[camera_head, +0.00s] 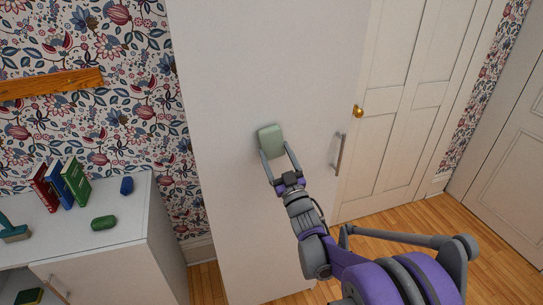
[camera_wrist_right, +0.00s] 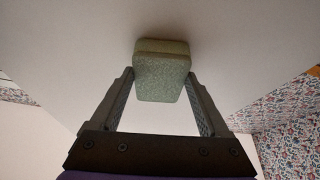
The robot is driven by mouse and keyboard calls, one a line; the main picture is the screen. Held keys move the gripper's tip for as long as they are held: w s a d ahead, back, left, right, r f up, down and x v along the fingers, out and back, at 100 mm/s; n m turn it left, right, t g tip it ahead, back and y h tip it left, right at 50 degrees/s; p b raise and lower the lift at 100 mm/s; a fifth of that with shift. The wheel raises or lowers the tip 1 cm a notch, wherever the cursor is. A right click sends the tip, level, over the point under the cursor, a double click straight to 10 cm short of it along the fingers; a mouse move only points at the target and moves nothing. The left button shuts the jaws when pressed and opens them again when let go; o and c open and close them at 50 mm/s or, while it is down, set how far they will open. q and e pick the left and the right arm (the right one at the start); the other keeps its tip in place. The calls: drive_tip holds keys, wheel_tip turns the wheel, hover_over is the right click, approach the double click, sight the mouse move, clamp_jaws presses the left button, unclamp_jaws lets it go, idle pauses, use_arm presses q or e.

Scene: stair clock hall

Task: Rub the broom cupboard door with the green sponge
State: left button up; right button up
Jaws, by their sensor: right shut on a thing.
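The green sponge (camera_head: 270,140) is pale green and sits between the fingertips of my right gripper (camera_head: 277,160), which is shut on it. The broom cupboard door (camera_head: 235,80) is the tall plain white panel with a vertical metal handle (camera_head: 338,154) at its right side. The sponge is in front of the door, left of the handle, and appears against it or very close. In the right wrist view, the sponge (camera_wrist_right: 162,72) is between both fingers (camera_wrist_right: 161,100), with the white door surface (camera_wrist_right: 85,35) behind it. My left gripper is not in view.
A low white cabinet (camera_head: 130,250) at the left holds books (camera_head: 74,182), a dark green item (camera_head: 104,223) and a small blue item (camera_head: 127,185). A panelled door with a brass knob (camera_head: 358,112) is right of the cupboard. Wooden floor (camera_head: 420,225) lies in front of it.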

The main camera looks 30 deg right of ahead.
drive_tip(key=shift+s+d+b, duration=0.2)
drive_tip(key=shift+d, duration=0.95)
drive_tip(key=shift+s+d+b, duration=0.25)
drive_tip(key=shift+d, duration=0.9)
drive_tip(key=shift+s+d+b, duration=0.2)
drive_tip(key=shift+d, duration=0.95)
drive_tip(key=shift+w+a, duration=0.1)
drive_tip(key=shift+a, duration=0.55)
drive_tip(key=shift+w+a+p, duration=0.1)
drive_tip(key=shift+w+a, duration=0.25)
drive_tip(key=shift+a, duration=1.2)
drive_tip(key=shift+w+a+p, duration=0.1)
drive_tip(key=shift+w+a, duration=0.3)
drive_tip(key=shift+a, duration=1.15)
drive_tip(key=shift+w+a+p, duration=0.1)
drive_tip(key=shift+w+a, duration=0.25)
drive_tip(key=shift+a, duration=1.2)
drive_tip(key=s+a, duration=0.1)
drive_tip(key=s, duration=0.5)
drive_tip(key=shift+a, duration=0.15)
